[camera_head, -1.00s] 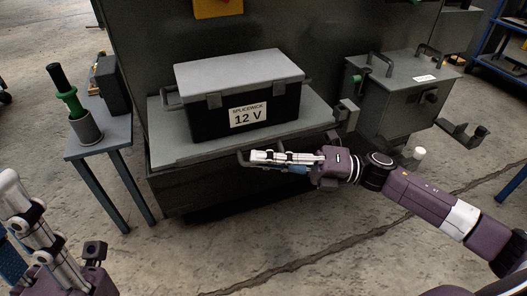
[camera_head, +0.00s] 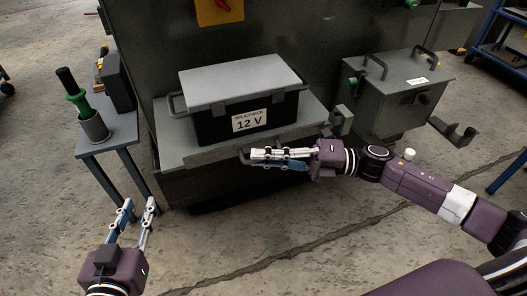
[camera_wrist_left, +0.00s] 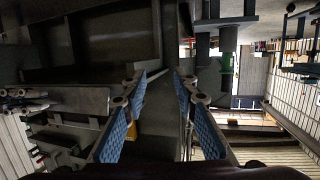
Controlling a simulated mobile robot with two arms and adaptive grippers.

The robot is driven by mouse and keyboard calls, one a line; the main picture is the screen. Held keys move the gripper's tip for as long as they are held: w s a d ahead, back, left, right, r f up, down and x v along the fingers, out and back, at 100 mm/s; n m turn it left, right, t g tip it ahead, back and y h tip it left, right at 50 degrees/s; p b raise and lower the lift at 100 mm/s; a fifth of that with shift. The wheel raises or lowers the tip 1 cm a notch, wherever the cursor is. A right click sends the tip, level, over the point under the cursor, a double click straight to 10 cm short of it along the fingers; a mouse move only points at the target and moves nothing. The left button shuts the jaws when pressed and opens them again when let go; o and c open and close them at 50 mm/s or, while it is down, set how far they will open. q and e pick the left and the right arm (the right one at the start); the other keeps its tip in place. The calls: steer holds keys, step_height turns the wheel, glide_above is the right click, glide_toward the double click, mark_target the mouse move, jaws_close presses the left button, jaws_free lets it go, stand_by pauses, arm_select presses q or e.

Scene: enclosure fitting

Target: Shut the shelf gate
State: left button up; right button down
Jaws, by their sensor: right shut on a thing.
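The grey shelf (camera_head: 170,143) juts from the dark cabinet and bears a black box with a grey lid (camera_head: 215,128) labelled 12 V. A dark, bent bar end (camera_head: 243,156), seemingly part of the shelf gate, shows at the shelf's front edge; most of the gate is hidden or hard to tell apart. My right gripper (camera_head: 262,156) is shut on this bar, fingers pointing left along the front edge. My left gripper (camera_head: 140,205) is open and empty, in front of the shelf's left end, low and apart from it. Its spread fingers (camera_wrist_left: 160,88) also show in the left wrist view.
A small side table (camera_head: 112,138) at left carries a green-handled tool in a grey cup (camera_head: 94,127). A grey handled box (camera_head: 395,98) is on the right, with a grey bracket (camera_head: 341,118) by the shelf's right end. The floor in front is clear.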

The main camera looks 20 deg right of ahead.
steer(key=shift+w+r+m+h+p, duration=0.25)
steer(key=shift+r+m+p, duration=0.25)
steer(key=shift+p, duration=0.65)
steer(key=shift+r+m+h+p, duration=0.25)
steer(key=shift+m+p, duration=0.25)
steer(key=shift+p, duration=0.65)
arm_select(q)
steer(key=s+a+f+g+y, duration=0.1)
steer(key=s+a+f+g, duration=0.1)
steer(key=s+f+g, duration=0.3)
steer(key=s+a+f+g+y+p, duration=0.1)
steer(key=s+a+f+g, duration=0.15)
steer(key=s, duration=0.45)
steer(key=s+a+f+g+y, duration=0.1)
steer(key=s+a+f+g, duration=0.1)
steer(key=s+f+g, duration=0.3)
arm_select(e)
steer(key=shift+w+m, duration=0.15)
steer(key=shift+m, duration=0.25)
arm_select(q)
steer(key=shift+n+t, duration=0.3)
steer(key=shift+t, duration=0.05)
steer(key=shift+d+f+p, duration=0.1)
steer(key=shift+f+p, duration=0.8)
steer(key=shift+f, duration=1.95)
arm_select(e)
steer(key=shift+w+m+g, duration=0.1)
steer(key=shift+m+g, duration=0.2)
